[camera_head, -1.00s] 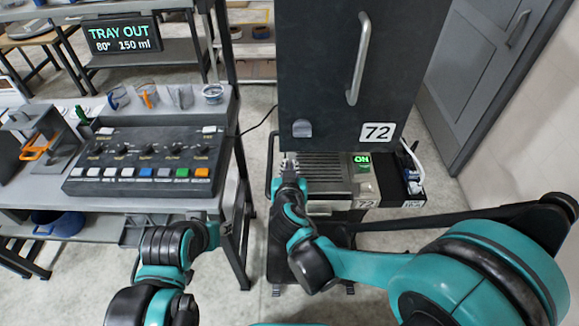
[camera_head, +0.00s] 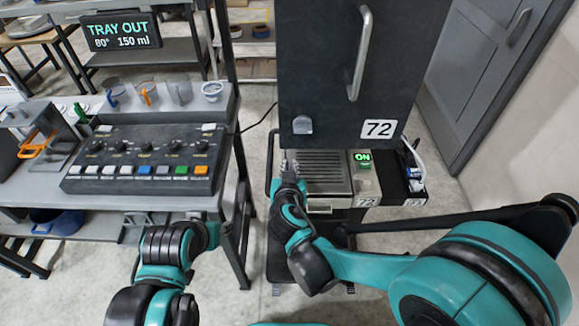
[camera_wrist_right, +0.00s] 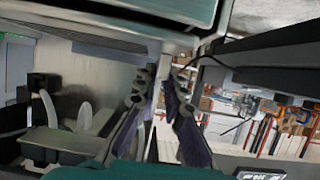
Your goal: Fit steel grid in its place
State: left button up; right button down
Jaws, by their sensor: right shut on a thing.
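The steel grid (camera_head: 322,166) is a grey slatted plate. It lies level at the front of the dark machine marked 72 (camera_head: 330,75), below its tall upper body. My right gripper (camera_head: 289,163) is at the grid's left edge, shut on it. In the right wrist view the two fingers (camera_wrist_right: 160,92) close on a thin pale metal edge. The fingers hide part of that edge, and I cannot tell whether the grid is fully seated.
A lit green ON label (camera_head: 362,157) is right of the grid. A dark side holder (camera_head: 408,185) with small items stands at the machine's right. On the left bench are a control panel (camera_head: 145,160) and several cups. A screen (camera_head: 121,31) reads TRAY OUT.

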jog(key=shift+f, duration=0.25)
jog(key=c, duration=1.5)
grip_release()
jog(key=shift+c, duration=0.2)
jog(key=v, duration=1.2)
jog(key=s+d+f+g, duration=0.2)
jog(key=s+d+g, duration=0.1)
jog(key=d, duration=0.6)
jog(key=s+d+f+g, duration=0.1)
jog(key=s+d+g, duration=0.2)
jog(key=d, duration=0.6)
jog(key=shift+s+f+g, duration=0.3)
jog(key=shift+s+f, duration=0.1)
jog(key=shift+s, duration=0.45)
